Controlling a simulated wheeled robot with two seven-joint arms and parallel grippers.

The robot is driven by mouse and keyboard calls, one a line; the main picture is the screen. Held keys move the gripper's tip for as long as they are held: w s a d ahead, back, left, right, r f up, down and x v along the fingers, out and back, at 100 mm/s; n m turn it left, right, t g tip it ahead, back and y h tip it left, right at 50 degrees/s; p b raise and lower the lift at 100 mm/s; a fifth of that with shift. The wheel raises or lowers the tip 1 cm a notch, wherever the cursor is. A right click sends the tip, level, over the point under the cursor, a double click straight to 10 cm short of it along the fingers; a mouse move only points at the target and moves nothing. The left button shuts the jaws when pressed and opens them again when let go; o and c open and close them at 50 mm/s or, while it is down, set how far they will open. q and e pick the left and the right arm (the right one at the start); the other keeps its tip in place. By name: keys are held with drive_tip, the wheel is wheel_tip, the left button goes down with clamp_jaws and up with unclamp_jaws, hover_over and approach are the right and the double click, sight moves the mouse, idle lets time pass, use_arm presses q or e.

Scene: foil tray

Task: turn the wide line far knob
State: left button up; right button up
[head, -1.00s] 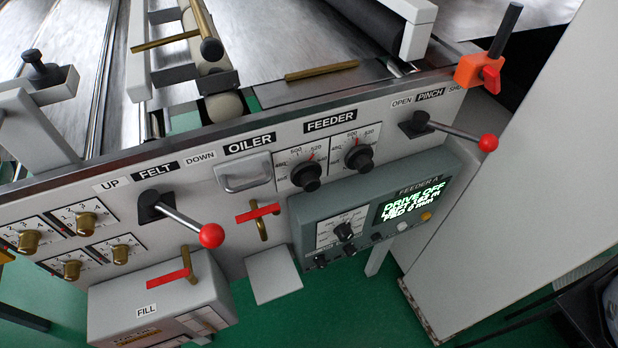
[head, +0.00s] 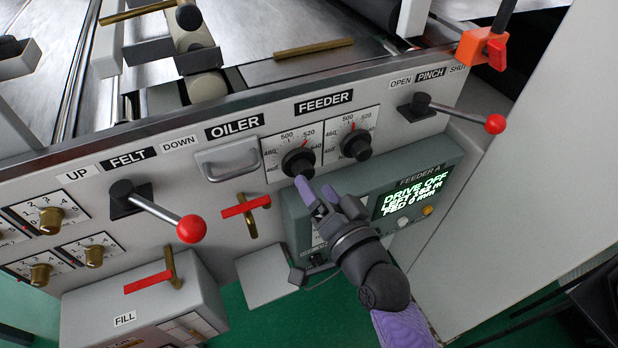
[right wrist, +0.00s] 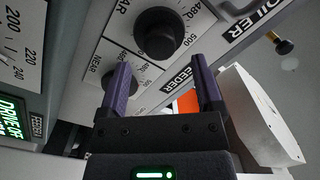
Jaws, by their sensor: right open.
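Two black knobs sit side by side on the panel under the FEEDER sign, each with a numbered white dial: the left knob (head: 298,162) and the right knob (head: 356,146). I cannot tell which of them has the wide line. My right gripper (head: 316,190) is open and empty, just below the left knob and apart from it. In the right wrist view, the left knob (right wrist: 160,33) lies beyond the open fingers (right wrist: 163,70), and the right knob (right wrist: 118,85) is partly behind one finger. My left gripper is not in view.
The feeder box (head: 440,165), its screen reading DRIVE OFF, stands out below the knobs, partly behind my right arm. The pinch lever (head: 455,112) is to the right.

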sight(308, 175)
drive_tip(key=shift+x, duration=1.75)
clamp_jaws()
